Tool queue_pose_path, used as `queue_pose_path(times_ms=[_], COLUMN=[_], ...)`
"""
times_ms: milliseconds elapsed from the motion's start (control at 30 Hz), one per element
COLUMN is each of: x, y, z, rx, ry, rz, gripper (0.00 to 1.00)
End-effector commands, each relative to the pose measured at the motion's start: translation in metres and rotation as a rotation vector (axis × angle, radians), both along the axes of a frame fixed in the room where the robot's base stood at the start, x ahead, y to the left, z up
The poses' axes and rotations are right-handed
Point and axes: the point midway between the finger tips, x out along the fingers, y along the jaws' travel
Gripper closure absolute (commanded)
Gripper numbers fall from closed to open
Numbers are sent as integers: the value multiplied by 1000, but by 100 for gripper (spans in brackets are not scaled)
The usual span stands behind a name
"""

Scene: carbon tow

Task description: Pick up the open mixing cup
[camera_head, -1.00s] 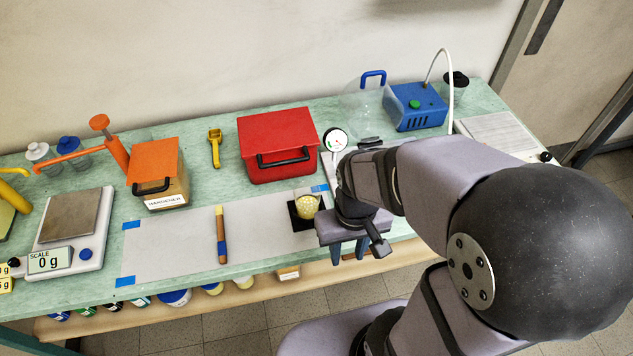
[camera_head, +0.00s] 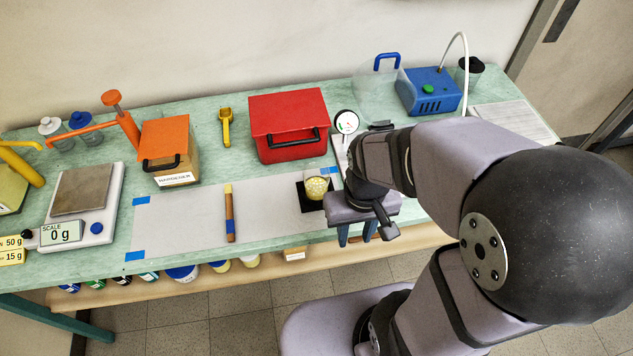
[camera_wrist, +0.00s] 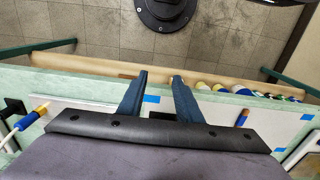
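The open mixing cup (camera_head: 317,187) looks pale yellow and speckled. It stands upright on a small black square pad (camera_head: 306,203) at the right end of the pale sheet. My gripper (camera_head: 357,236) is to the right of and nearer than the cup, at the table's front edge, apart from it, fingers pointing down. In the wrist view, my gripper's two blue fingers (camera_wrist: 160,78) are spread with nothing between their tips. I cannot make out the cup in the wrist view; a dark patch between the fingers may be the pad.
A brush-like stick (camera_head: 230,212) lies on the pale sheet (camera_head: 180,225). Behind stand a red box (camera_head: 288,105), a round gauge (camera_head: 347,122) and a blue pump (camera_head: 430,92). A hardener box (camera_head: 165,142) and scale (camera_head: 90,225) are left. A lower shelf holds several containers.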

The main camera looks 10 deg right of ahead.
Motion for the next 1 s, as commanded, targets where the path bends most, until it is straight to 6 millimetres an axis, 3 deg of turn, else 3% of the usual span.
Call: queue_pose_path(times_ms=[233,400,767,867,1000], x=[0,0,-1,-2,-2], y=[0,0,-1,-5,-18], z=[0,0,-2,-9,-26], rx=[0,0,-9,-42,-148], ry=[0,0,3,13,41], rz=[0,0,22,99,334], gripper=[66,26,26,26,26])
